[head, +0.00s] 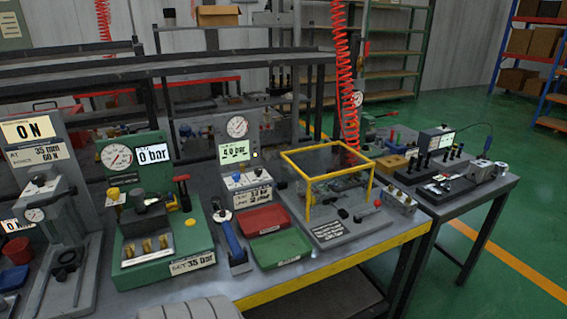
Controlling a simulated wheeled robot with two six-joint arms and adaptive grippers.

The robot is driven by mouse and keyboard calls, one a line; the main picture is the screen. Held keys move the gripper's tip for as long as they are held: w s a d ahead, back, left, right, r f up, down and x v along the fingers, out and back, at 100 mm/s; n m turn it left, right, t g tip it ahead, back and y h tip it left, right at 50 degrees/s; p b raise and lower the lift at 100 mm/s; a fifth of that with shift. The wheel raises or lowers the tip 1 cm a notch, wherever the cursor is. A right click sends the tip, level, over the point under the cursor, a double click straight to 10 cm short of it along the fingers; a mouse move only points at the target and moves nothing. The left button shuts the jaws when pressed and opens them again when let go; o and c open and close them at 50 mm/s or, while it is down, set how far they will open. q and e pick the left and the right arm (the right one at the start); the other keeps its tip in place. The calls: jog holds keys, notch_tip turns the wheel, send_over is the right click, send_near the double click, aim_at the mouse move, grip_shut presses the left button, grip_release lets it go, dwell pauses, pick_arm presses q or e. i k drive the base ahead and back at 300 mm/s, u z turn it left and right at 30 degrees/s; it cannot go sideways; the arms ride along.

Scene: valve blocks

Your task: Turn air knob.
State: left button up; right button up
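No knob is readably marked as the air knob. A grey panel (216,150) at the middle of the bench has a round gauge (237,127) and a display (235,151) reading about 4.0 bar. Below it is a white and blue box (247,188) with small knobs on top; its label is too small to read surely. Neither of my grippers is in view.
A red tray (264,220) and a green tray (281,248) lie before the box. A yellow-framed enclosure (309,200) stands right of them, with a red coiled hose (345,80) hanging above.

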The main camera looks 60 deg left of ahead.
aim_at(258, 171)
jog(key=u, duration=0.5)
jog(key=i, duration=0.75)
jog(key=u, duration=0.8)
